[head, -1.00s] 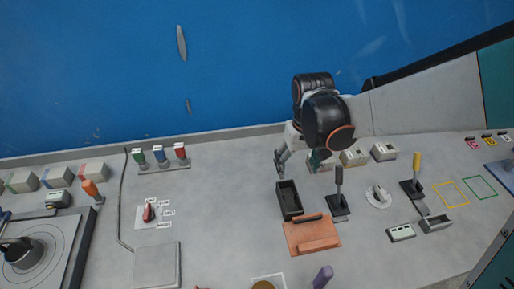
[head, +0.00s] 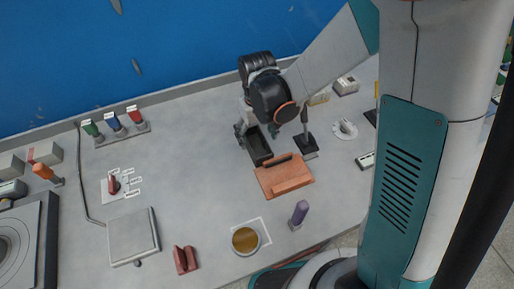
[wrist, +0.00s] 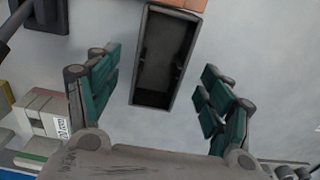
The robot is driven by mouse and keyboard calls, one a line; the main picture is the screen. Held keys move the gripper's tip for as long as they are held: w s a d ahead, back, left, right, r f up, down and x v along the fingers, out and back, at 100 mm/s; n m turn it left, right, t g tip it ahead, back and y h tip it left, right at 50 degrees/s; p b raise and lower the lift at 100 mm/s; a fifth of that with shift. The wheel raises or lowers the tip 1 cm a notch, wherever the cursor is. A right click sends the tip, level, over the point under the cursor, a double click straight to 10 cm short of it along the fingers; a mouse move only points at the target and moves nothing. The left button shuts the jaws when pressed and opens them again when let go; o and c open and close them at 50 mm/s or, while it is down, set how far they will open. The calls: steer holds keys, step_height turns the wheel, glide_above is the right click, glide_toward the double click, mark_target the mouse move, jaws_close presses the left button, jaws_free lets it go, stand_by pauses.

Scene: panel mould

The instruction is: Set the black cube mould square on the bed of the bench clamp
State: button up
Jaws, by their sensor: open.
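The black cube mould (head: 261,150) is an open-topped, long dark box on the grey bench. Its upper end is partly hidden under my gripper in the head view. In the wrist view the mould (wrist: 164,58) lies between and beyond the fingers, slightly askew. My gripper (head: 257,131) is open above the mould's upper end; its teal-padded fingers (wrist: 160,80) stand on either side with gaps, holding nothing. The terracotta plate (head: 285,182) with a dark bar and a raised ridge, apparently the bench clamp, lies close below the mould; I cannot tell if they touch.
A black upright lever (head: 306,143) stands just right of the mould. A purple-handled object (head: 299,214) and a round brown-filled dish (head: 245,240) are nearer. Pale blocks (head: 346,86) stand toward the back right.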

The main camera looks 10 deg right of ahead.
mark_target(258, 147)
step_height(258, 147, down, 2)
steer(key=shift+f, duration=0.25)
steer(key=shift+r, duration=0.1)
steer(key=c, duration=1.5)
steer(key=shift+r, duration=0.1)
